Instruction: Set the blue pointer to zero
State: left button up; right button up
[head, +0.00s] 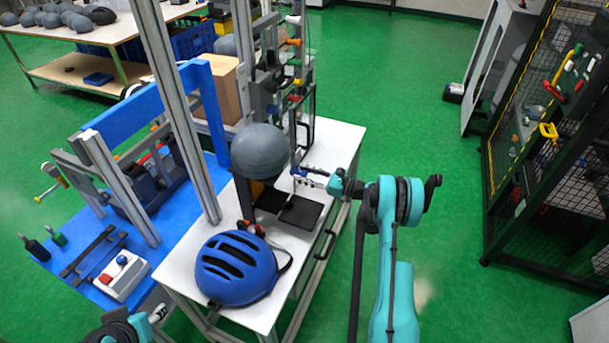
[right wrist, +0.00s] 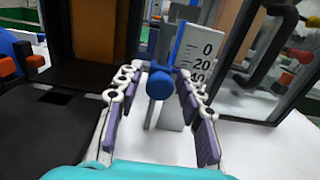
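The blue pointer shows as a round blue knob (right wrist: 160,85) in the right wrist view. A white scale plate (right wrist: 203,62) marked 0, 20 and 40 from the top down stands behind it. A blue strip runs up the plate's left edge. I cannot tell exactly which mark the pointer is at. My right gripper (right wrist: 158,78) is open, with one finger on each side of the knob and visible gaps to it. In the head view this gripper (head: 324,181) is beside the tower's base. My left gripper (head: 148,322) is partly cut off at the bottom left; its fingers are unclear.
A grey headform (head: 261,149) hangs above black plates (head: 299,212) on the white table (head: 212,241). A blue helmet (head: 236,268) lies at the table's front. A control box (head: 122,275) with red and blue buttons is at left. Clear panels and dark posts stand close behind the scale.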

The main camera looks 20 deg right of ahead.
aim_at(305, 172)
grip_shut()
jog(key=shift+r+p, duration=0.75)
jog(key=shift+r, duration=1.25)
jog(key=shift+w+d+f, duration=0.1)
jog(key=shift+o, duration=2.1)
grip_release()
jog(key=v, duration=1.2)
